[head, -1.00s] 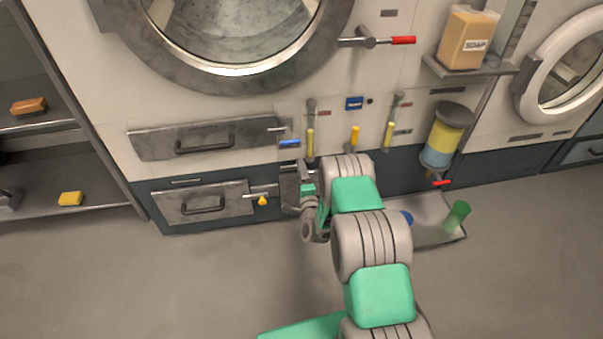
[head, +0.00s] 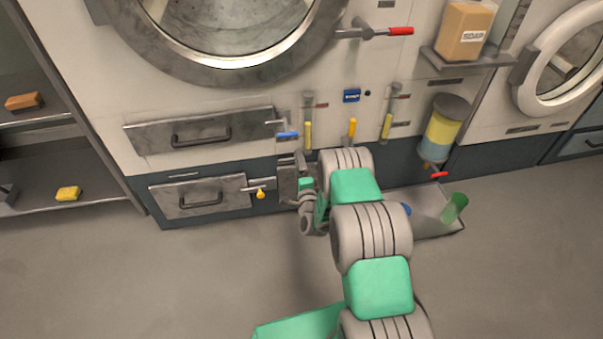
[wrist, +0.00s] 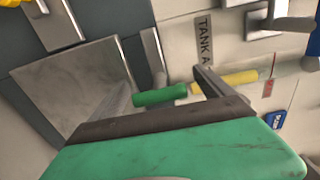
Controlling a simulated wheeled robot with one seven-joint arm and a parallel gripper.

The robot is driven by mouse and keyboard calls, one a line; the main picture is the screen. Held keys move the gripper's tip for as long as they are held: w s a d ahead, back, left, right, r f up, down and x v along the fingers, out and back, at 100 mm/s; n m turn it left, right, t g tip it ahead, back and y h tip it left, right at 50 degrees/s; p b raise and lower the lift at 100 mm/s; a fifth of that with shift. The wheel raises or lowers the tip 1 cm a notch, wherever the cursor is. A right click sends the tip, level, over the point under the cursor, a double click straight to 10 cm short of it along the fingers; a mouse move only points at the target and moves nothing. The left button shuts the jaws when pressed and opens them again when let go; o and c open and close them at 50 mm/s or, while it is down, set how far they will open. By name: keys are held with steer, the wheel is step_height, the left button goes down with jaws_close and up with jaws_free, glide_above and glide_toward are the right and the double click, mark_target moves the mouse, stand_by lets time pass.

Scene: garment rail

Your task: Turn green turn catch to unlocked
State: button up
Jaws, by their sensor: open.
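The green turn catch (wrist: 160,95) shows in the wrist view as a short green grip lying roughly crosswise, beside a grey metal plate. My gripper (wrist: 163,88) is open, with one finger to the left of the green grip and the other to its right. I cannot tell whether either finger touches it. In the head view my gripper (head: 293,176) is low at the cabinet front, right of the lower drawer, and hides the green catch.
A blue-handled catch (head: 287,135) is by the upper drawer (head: 200,134). A yellow-handled catch (head: 260,194) is by the lower drawer (head: 222,203). A tray (head: 438,228) with a green cup (head: 455,208) is at right.

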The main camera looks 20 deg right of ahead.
steer(key=s+b, duration=0.1)
steer(key=s, duration=0.6)
steer(key=shift+s+a, duration=0.25)
steer(key=shift+a, duration=0.05)
